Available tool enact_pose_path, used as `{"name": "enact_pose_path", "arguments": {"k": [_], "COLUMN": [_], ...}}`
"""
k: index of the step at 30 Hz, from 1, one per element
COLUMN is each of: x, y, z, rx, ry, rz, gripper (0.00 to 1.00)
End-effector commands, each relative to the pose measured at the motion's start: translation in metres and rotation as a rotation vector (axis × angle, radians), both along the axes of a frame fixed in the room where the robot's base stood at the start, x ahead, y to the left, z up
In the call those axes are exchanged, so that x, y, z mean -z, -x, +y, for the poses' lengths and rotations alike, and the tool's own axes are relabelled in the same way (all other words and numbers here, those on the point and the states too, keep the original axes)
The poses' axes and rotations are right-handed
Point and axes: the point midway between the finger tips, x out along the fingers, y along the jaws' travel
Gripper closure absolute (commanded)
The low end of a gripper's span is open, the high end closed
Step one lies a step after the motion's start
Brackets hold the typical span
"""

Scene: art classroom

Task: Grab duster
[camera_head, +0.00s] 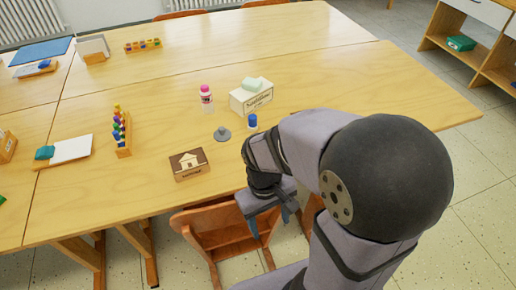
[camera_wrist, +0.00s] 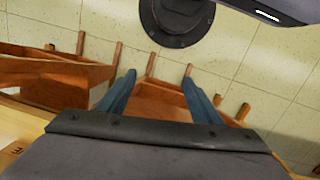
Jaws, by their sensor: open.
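No thing in view is clearly a duster. A pale green block (camera_head: 253,84) lies on top of a cream box (camera_head: 251,97) with lettering, towards the back of the table. A teal block (camera_head: 44,153) lies by a white sheet at the left; I cannot tell which of these, if either, is the duster. My gripper (camera_head: 272,230) is open and empty. It hangs at the table's near edge, above the chairs, apart from both blocks. In the wrist view its blue fingers (camera_wrist: 159,80) are spread, with chairs and floor beyond them.
A pink-capped bottle (camera_head: 206,98), a blue-capped bottle (camera_head: 252,123), a grey knobbed disc (camera_head: 222,133) and a house-picture block (camera_head: 189,164) stand near the box. A bead rack (camera_head: 122,132) is further left. Wooden chairs (camera_head: 222,230) are under the near edge. The table's right part is bare.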

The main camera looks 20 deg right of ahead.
Motion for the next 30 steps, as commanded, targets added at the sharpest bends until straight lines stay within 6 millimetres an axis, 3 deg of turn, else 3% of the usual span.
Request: {"name": "enact_pose_path", "arguments": {"k": [5,11,13,20,21,27,30], "x": [-0.028,-0.058,-0.052,-0.080,-0.072,-0.064,-0.057], "y": [-0.007,-0.031,-0.063,-0.162,-0.174,-0.210,-0.211], "z": [-0.001,-0.006,-0.014,-0.010,-0.013,-0.023,-0.026], "rx": [-0.253,-0.554,-0.709,-1.102,-1.133,-1.243,-1.260], "ry": [0.133,0.358,0.454,0.811,0.834,0.879,0.855], "rz": [0.187,0.398,0.450,0.655,0.681,0.765,0.777], "gripper": [0.41,0.41,0.41,0.41,0.41,0.41,0.41]}}
